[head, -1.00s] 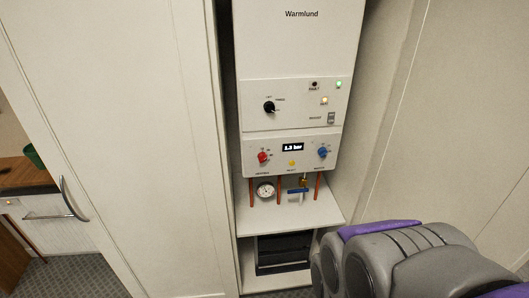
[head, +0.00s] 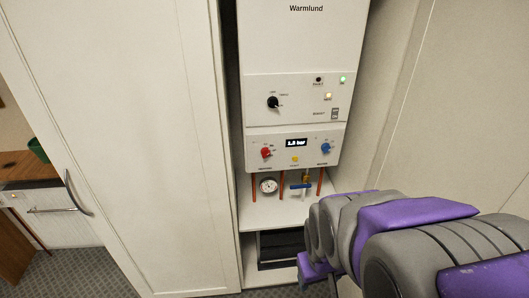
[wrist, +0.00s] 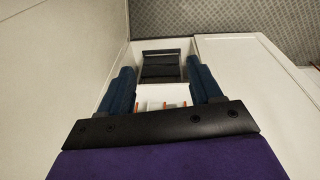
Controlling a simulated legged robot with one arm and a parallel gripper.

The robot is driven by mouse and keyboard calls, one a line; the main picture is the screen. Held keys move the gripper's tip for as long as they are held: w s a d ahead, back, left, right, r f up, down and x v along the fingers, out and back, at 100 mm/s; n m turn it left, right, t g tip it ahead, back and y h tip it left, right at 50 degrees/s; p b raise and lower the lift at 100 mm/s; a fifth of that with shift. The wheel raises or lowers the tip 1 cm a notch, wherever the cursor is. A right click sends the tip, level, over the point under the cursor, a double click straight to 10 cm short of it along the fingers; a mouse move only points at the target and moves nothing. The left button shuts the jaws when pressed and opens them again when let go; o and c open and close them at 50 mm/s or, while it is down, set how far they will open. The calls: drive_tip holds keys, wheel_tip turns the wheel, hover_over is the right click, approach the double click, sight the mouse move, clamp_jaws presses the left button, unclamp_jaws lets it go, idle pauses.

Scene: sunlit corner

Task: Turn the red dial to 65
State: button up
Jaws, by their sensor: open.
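The red dial (head: 266,153) is on the lower left of the white boiler's control panel (head: 262,140) in the head view, with small marks around it too fine to read. A small display (head: 296,142) right of it reads about 1.3 bar. My gripper shows in the wrist view, its two blue fingers (wrist: 161,88) wide apart with nothing between them. It points toward the cupboard's lower part, apart from the dial. The red dial is not visible in the wrist view.
A blue dial (head: 326,147), a black knob (head: 273,103) and a yellow button (head: 295,159) share the boiler front. Below are a gauge (head: 268,186), copper pipes and a blue-handled valve (head: 301,186). A white door (head: 150,140) stands left; a wall (head: 450,110) bounds the right.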

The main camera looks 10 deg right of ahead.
drive_tip(key=w+d+f+n+t, duration=0.1)
drive_tip(key=w+f+t, duration=0.15)
drive_tip(key=w, duration=0.55)
drive_tip(key=w+d+f+n+t+h, duration=0.1)
drive_tip(key=w+n+t, duration=0.15)
drive_tip(key=w, duration=0.65)
drive_tip(key=w+d+f+n+t, duration=0.1)
drive_tip(key=w+d+t, duration=0.15)
drive_tip(key=w, duration=0.55)
drive_tip(key=n+t+y, duration=0.4)
drive_tip(key=n+t, duration=0.3)
drive_tip(key=t, duration=0.2)
approach(266, 153)
drive_tip(key=w+b, duration=0.1)
drive_tip(key=w, duration=0.7)
drive_tip(key=shift+w+a+f, duration=0.3)
drive_tip(key=shift+w+a, duration=0.1)
drive_tip(key=shift+a, duration=0.05)
drive_tip(key=c, duration=1)
